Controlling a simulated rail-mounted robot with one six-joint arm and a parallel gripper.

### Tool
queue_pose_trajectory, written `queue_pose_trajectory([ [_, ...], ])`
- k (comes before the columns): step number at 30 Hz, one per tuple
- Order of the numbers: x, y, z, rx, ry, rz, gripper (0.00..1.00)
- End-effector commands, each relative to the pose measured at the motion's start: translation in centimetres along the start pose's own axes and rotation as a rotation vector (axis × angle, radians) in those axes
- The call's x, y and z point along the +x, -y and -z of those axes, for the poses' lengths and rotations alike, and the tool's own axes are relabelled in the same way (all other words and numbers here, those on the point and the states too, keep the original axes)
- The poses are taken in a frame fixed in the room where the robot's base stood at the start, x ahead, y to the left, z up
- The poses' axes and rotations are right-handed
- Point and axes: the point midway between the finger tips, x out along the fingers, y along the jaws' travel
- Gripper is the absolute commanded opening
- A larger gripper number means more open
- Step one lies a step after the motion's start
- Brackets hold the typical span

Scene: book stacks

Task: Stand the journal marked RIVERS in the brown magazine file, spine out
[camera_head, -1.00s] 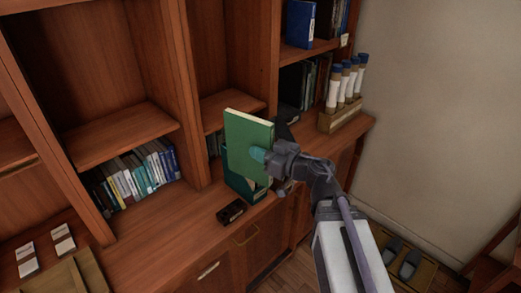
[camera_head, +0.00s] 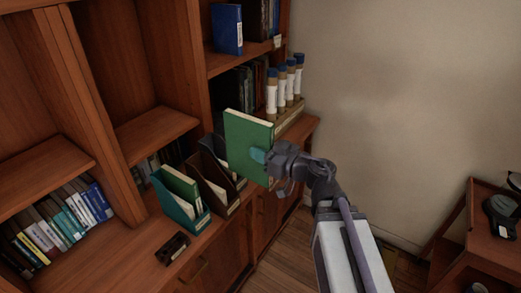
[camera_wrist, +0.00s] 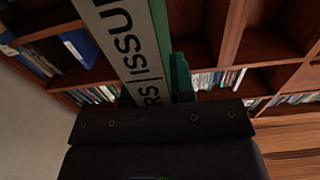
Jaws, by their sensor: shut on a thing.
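My gripper (camera_head: 264,157) is shut on a green journal (camera_head: 246,140) and holds it upright in the air before the shelves. In the wrist view its pale spine (camera_wrist: 135,45) shows black letters reading "RS | ISSU"; the rest is cut off or hidden. The brown magazine file (camera_head: 214,188) stands on the counter, just left of and below the held journal. A teal file (camera_head: 178,207) with a green journal in it stands to its left. A dark grey file stands to its right, partly hidden by the held journal.
A small black box (camera_head: 172,248) lies on the counter in front of the teal file. A rack of white tubes with blue caps (camera_head: 283,90) stands at the back right. Shelf uprights and books rise behind the files. A side table (camera_head: 480,235) is at far right.

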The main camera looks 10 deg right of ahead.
Motion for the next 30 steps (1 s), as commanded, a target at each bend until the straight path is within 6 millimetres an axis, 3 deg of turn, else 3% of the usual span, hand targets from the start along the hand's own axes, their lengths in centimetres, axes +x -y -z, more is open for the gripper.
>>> queue_pose_trajectory([
  [26, 0.0, 0.0, -11.5, 0.001, -0.001, 0.000, 0.00],
  [30, 1.9, -0.1, -10.9, 0.001, -0.001, 0.002, 0.00],
])
